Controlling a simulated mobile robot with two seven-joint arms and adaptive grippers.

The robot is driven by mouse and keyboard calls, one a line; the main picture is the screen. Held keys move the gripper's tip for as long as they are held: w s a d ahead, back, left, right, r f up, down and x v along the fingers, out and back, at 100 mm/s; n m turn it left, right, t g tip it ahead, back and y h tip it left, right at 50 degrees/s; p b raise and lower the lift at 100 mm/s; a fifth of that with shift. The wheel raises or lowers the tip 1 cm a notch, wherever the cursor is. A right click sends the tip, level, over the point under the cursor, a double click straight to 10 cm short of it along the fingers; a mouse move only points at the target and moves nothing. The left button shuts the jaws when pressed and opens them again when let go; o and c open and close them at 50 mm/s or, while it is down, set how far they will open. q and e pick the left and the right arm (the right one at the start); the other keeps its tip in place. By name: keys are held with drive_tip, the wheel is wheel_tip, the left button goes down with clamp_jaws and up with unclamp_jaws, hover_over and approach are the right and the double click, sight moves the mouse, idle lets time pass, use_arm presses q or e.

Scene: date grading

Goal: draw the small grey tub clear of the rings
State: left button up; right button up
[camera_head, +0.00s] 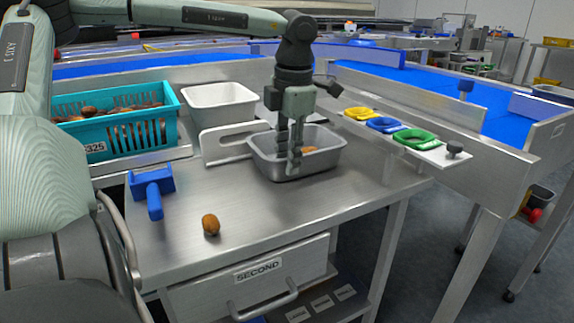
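The small grey tub (320,162) is a shallow metal pan on the steel bench, near its back right part. Something brown, perhaps a date, shows inside it. The rings, yellow (361,113), blue (388,125) and green (417,139), lie in a row on a pale shelf to the right of the tub, with a visible gap between. My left gripper (294,165) points down at the tub, its fingertips overlapping the near wall. The fingers look close together, but whether they pinch the wall is unclear. My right gripper is not in view.
A teal basket (118,130) of dates and a white tub (219,106) stand behind left. A blue tool (152,189) and a single date (211,225) lie on the bench. The bench front is mostly clear.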

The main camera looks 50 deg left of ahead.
use_arm(q)
wheel_tip(320, 180, up, 9)
drive_tip(key=d, duration=0.1)
drive_tip(key=shift+s+r, duration=0.2)
drive_tip(key=shift+d, duration=0.1)
idle(0.4)
